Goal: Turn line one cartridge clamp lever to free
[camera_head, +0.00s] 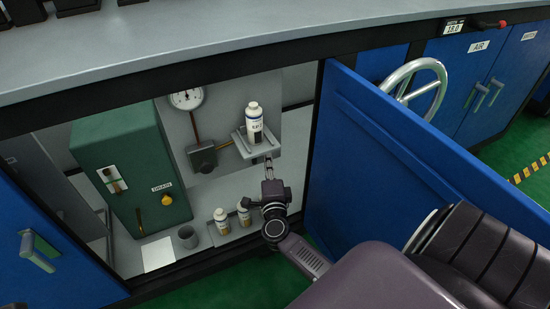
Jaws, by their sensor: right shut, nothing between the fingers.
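A white labelled bottle (254,122) stands upright on a small grey shelf (241,147) on the cabinet's back panel. No part that I can clearly make out as the cartridge clamp lever shows; it may be small or hidden behind my gripper. My right gripper (269,161) is shut and empty. Its fingertips point up, just below the front right edge of the small shelf in this view; I cannot tell whether they touch it. My left gripper is not in view.
A green box (130,165) with a yellow drain valve (167,199) stands left inside the cabinet. A gauge (187,98) and dark grey box (202,157) hang beside it. Two bottles (221,221) (244,212) and a grey cup (187,237) stand below. The open blue door (385,150) blocks the right.

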